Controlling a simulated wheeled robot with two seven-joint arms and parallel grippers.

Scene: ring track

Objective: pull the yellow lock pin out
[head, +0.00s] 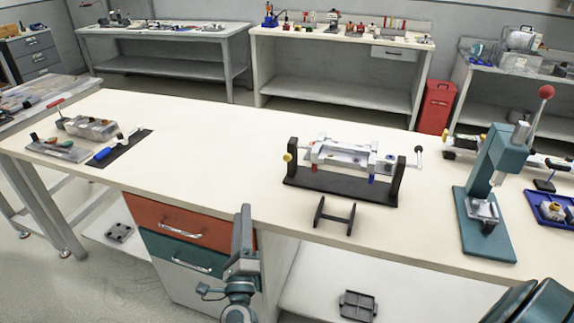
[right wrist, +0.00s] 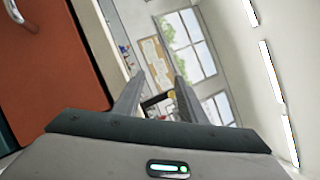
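A fixture stands on the workbench right of centre in the head view, with a black base (head: 340,188) and two black end posts. A pale metal block (head: 347,156) is held between the posts. A yellow knob (head: 288,157), which looks like the lock pin's head, sticks out on the outer side of the left post; its shaft is hidden. My right gripper (head: 243,212) is in front of the bench's front edge, beside the drawers, left of and apart from the fixture. In the right wrist view its two fingers (right wrist: 157,95) are apart with nothing held. My left gripper is not in view.
A crank handle (head: 418,155) sticks out at the fixture's right. A small black stand (head: 334,214) lies in front of it. A teal press (head: 488,195) stands at the right. A black mat (head: 128,146) with tools is at the left. The bench between is clear.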

